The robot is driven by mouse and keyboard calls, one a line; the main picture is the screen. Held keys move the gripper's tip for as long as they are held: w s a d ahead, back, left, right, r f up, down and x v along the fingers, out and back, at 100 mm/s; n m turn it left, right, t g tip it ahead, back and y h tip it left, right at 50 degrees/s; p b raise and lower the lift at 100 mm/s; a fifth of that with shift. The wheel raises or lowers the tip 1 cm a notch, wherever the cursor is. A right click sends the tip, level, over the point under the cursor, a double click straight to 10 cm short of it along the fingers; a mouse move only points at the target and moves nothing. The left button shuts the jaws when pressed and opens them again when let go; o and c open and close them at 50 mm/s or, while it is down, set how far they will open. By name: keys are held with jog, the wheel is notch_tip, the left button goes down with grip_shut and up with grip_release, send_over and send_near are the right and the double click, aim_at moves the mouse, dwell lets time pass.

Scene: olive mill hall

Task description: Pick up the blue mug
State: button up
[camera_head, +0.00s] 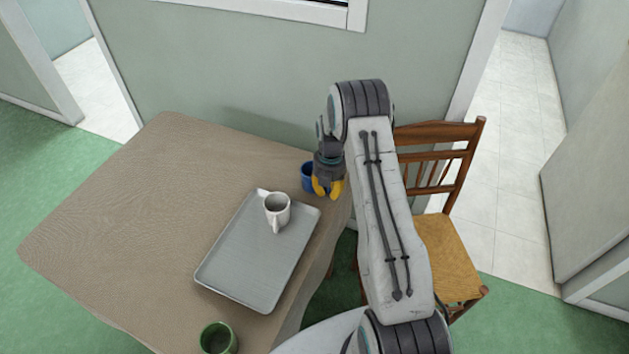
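The blue mug (307,176) stands on the table near its back right edge, against the wall side. My gripper partly covers its right side. My gripper (328,192) points down just to the right of the mug, with its yellow fingertips a little apart and nothing seen between them. It looks open. I cannot tell whether a finger touches the mug.
A green mug (217,340) is at the front edge. A wooden chair (450,255) stands right of the table. The table's left side is clear.

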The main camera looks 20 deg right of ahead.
grip_shut()
jog(key=shift+r, duration=0.1)
dwell(0.3)
jog(key=shift+r, duration=0.6)
jog(key=r, duration=0.1)
jog(key=r+b, duration=0.1)
jog(key=d+r, duration=0.1)
jog(key=shift+s+r, duration=0.15)
jog(key=shift+s, duration=0.2)
jog(key=s+d+r+b, duration=0.2)
jog(key=s+d+r, duration=0.4)
jog(key=s+d, duration=0.1)
jog(key=shift+d+r, duration=0.15)
jog(key=shift+d, duration=0.2)
jog(key=shift+a, duration=0.1)
